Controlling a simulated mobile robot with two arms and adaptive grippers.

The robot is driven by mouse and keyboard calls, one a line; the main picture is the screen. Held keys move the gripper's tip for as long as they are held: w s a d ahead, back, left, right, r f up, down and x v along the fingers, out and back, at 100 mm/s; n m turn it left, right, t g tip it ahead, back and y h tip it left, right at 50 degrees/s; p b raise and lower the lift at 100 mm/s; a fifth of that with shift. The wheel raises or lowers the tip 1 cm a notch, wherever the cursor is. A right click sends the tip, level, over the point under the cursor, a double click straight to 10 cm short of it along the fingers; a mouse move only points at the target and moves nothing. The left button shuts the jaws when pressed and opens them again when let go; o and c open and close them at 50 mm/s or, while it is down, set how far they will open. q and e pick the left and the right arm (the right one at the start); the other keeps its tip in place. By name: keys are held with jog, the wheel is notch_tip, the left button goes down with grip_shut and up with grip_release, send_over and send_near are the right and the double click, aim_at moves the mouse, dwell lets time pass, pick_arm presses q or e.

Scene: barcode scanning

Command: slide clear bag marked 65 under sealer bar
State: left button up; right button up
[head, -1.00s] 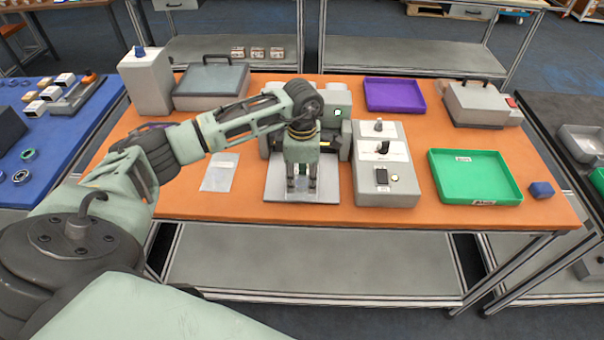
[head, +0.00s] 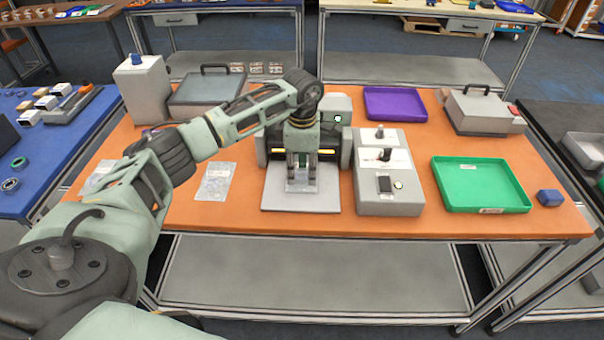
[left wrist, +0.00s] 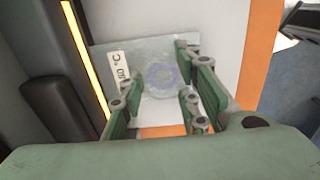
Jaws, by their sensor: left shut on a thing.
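The clear bag (left wrist: 145,52) holds a bluish ring and has a white label with sideways print ending in °C; its digits are hard to read. My left gripper (head: 302,187) is shut on the bag over the sealer's grey plate (head: 275,203). In the left wrist view the fingers (left wrist: 160,103) are at the bag's near part. The bag's left edge lies close beside the sealer's glowing yellow strip (left wrist: 85,55). In the head view my gripper hides much of the sealer bar (head: 333,157) and bag. My right gripper is not in view.
A grey control box (head: 390,200) stands right of the sealer plate. Another clear bag (head: 215,182) lies left of it. A green tray (head: 482,207), purple tray (head: 395,103) and blue block (head: 549,198) are farther right.

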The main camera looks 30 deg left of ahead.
pick_arm(q)
jog(key=o, duration=1.3)
jog(key=shift+c, duration=0.2)
notch_tip(320, 180, up, 12)
